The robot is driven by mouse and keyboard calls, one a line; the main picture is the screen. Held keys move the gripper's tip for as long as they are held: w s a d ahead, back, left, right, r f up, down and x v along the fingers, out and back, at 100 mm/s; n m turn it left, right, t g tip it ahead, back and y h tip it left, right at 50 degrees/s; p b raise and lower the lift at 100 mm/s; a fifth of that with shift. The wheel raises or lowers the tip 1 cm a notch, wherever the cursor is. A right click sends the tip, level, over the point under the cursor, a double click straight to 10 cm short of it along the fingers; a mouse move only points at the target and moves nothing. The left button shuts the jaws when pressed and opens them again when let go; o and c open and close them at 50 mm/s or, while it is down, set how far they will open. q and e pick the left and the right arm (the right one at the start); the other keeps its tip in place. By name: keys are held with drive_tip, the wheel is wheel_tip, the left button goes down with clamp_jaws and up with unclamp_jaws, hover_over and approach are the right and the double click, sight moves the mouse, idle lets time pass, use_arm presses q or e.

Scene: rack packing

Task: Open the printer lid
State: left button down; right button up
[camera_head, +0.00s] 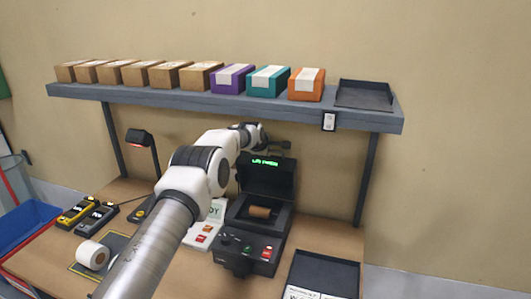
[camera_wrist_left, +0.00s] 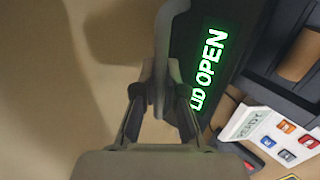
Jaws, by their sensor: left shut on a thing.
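The printer (camera_head: 250,232) stands on the table with its dark lid (camera_head: 265,178) swung up, near upright. Green letters glow on the lid; in the wrist view (camera_wrist_left: 235,50) they read LID OPEN. A brown roll (camera_head: 260,211) lies in the open bay. My left gripper (camera_head: 281,147) is at the raised lid's top edge. In the wrist view its fingers (camera_wrist_left: 155,95) are shut on a grey bar-like part (camera_wrist_left: 168,40) along the lid's edge, partly hidden by the fingers. My right gripper is not in view.
A shelf (camera_head: 220,104) above holds several brown boxes plus purple, teal and orange ones, close over my left wrist. A white keypad (camera_head: 202,236) is left of the printer, a black tray (camera_head: 322,272) to its right. A white roll (camera_head: 92,255) and scanners lie left.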

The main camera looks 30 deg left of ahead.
use_arm(q)
drive_tip(key=shift+s, duration=0.1)
idle(0.4)
drive_tip(key=c, duration=1.2)
unclamp_jaws()
